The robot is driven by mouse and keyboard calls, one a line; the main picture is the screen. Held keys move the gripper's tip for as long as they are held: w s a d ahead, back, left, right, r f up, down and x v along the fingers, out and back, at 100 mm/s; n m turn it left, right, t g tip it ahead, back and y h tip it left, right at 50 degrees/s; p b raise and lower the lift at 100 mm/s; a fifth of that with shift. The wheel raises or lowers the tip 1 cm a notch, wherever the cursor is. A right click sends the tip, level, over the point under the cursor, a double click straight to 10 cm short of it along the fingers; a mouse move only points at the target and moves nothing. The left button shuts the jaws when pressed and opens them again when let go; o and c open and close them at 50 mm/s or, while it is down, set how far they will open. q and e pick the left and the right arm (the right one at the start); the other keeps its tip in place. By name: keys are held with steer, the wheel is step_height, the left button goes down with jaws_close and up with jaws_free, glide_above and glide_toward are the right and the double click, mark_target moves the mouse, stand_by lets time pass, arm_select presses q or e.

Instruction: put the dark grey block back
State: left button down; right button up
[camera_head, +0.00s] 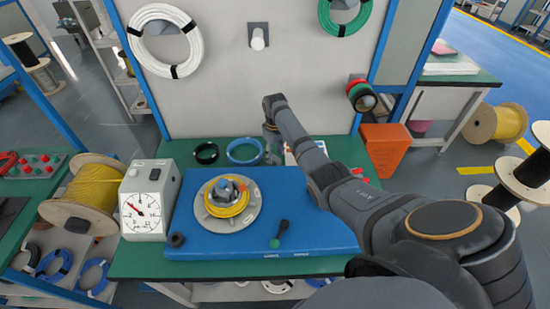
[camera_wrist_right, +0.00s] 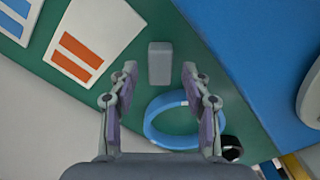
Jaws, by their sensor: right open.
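The grey block (camera_wrist_right: 160,63) shows in the right wrist view against the green table top, a small upright rectangle just ahead of my right gripper. My right gripper (camera_wrist_right: 160,78) is open, with one finger on each side of the line to the block and nothing held. In the head view my right gripper (camera_head: 271,143) points down at the back of the green table, beside the blue ring; I cannot make out the block there, where the gripper and arm cover the area. My left gripper is not in view.
A blue ring (camera_head: 244,151) and a black ring (camera_head: 206,153) lie at the back of the table. A white card with orange bars (camera_wrist_right: 78,47) lies near the block. The blue board (camera_head: 310,232) carries a grey disc with yellow cable (camera_head: 227,203). A gauge box (camera_head: 146,205) stands left.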

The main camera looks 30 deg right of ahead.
mark_target(275, 158)
step_height(275, 158, up, 10)
steer(key=shift+f, duration=0.25)
stand_by(0.4)
